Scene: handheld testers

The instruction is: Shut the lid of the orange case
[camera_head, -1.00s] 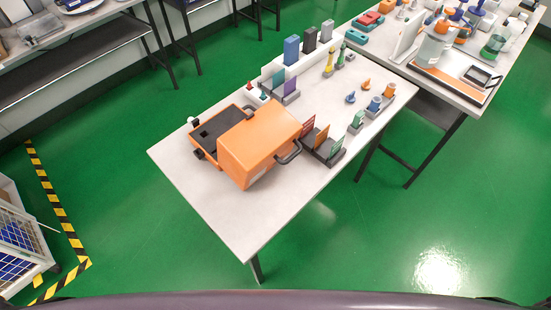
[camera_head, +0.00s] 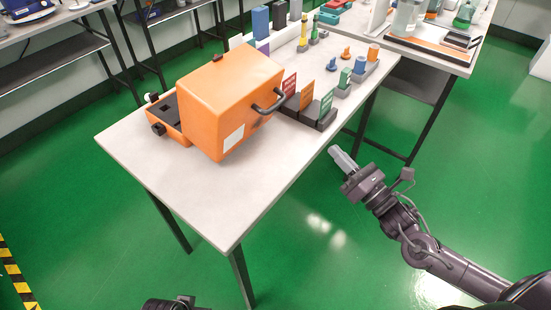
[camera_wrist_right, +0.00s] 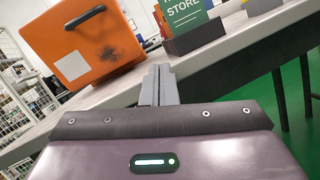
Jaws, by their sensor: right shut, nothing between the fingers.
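The orange case (camera_head: 170,117) stands on the near table's left part, with its dark foam interior partly showing. Its lid (camera_head: 222,98) is open and upright, the outer face with a black handle (camera_head: 268,101) and a white label turned toward the right. The lid also shows in the right wrist view (camera_wrist_right: 88,62) at upper left. My right gripper (camera_head: 342,158) is off the table's right edge, apart from the case; its fingers are together and empty, as the right wrist view (camera_wrist_right: 158,80) shows. A small part of my left arm shows at the bottom edge; its fingers cannot be made out.
A holder with red, orange and green cards (camera_head: 308,106) stands right of the case. Colored testers and small pieces fill the table's far side. The table's near part (camera_head: 215,195) is clear. A second table (camera_head: 440,58) with bottles stands behind.

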